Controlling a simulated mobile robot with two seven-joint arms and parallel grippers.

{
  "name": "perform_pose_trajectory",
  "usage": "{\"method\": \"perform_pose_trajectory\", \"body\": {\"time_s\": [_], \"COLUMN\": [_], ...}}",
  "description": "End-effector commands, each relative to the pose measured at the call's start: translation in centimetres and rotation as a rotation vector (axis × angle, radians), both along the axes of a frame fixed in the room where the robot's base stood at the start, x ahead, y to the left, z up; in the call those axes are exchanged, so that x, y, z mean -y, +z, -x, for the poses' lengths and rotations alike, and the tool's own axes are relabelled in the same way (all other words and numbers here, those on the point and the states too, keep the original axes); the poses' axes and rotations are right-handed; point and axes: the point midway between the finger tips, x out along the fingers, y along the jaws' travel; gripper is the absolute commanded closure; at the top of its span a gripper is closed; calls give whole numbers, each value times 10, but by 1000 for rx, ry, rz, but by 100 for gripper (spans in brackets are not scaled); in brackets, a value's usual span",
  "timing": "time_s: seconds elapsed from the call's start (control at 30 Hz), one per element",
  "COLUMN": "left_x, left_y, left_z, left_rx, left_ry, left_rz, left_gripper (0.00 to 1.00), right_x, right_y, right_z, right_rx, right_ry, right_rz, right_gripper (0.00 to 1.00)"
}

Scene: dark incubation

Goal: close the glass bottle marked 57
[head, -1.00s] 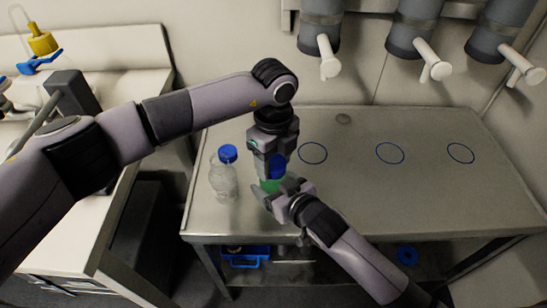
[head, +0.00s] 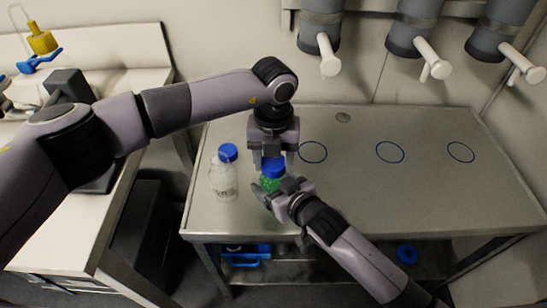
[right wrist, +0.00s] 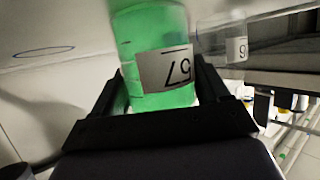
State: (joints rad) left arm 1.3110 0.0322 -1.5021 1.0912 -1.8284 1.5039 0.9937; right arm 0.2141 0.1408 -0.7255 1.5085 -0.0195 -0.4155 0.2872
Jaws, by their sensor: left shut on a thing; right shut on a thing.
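The glass bottle marked 57 holds green liquid and stands upright on the steel table in the head view (head: 270,184). Its label reads 57 upside down in the right wrist view (right wrist: 165,70). My right gripper (head: 271,191) is shut around the bottle's body from the front right. My left gripper (head: 273,160) points down from above and is shut on a blue cap (head: 273,169). The cap sits at the bottle's mouth, in line with it. Whether it is screwed tight cannot be told. The bottle's neck is hidden by the cap and fingers.
A clear bottle with a blue cap (head: 224,178) stands just left of the green one. The steel table (head: 400,195) is clear to the right, with several blue circles on it. Grey cylinders with white handles (head: 329,58) hang above the back edge.

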Motion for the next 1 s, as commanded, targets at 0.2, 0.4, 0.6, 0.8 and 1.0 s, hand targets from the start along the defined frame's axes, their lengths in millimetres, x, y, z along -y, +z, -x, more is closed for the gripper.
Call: {"method": "perform_pose_trajectory", "body": {"time_s": [0.2, 0.4, 0.6, 0.8, 1.0], "left_x": [0, 0, 0, 0, 0], "left_y": [0, 0, 1, 19, 43], "left_z": [-1, 0, 0, -1, -1], "left_rx": [1, 1, 1, 4, 3], "left_ry": [2, 3, 3, 4, 4], "left_rz": [0, 0, 0, 0, 0], "left_gripper": [81, 19, 19, 19, 19], "right_x": [0, 0, 0, 0, 0], "right_y": [-1, -1, -1, -1, -1], "right_z": [0, 0, 0, 0, 0], "right_rx": [-1, -1, -1, -1, -1], "right_ry": [-1, -1, -1, -1, -1], "right_rz": [2, 2, 2, 2, 2], "right_gripper": [100, 100, 100, 100, 100]}}
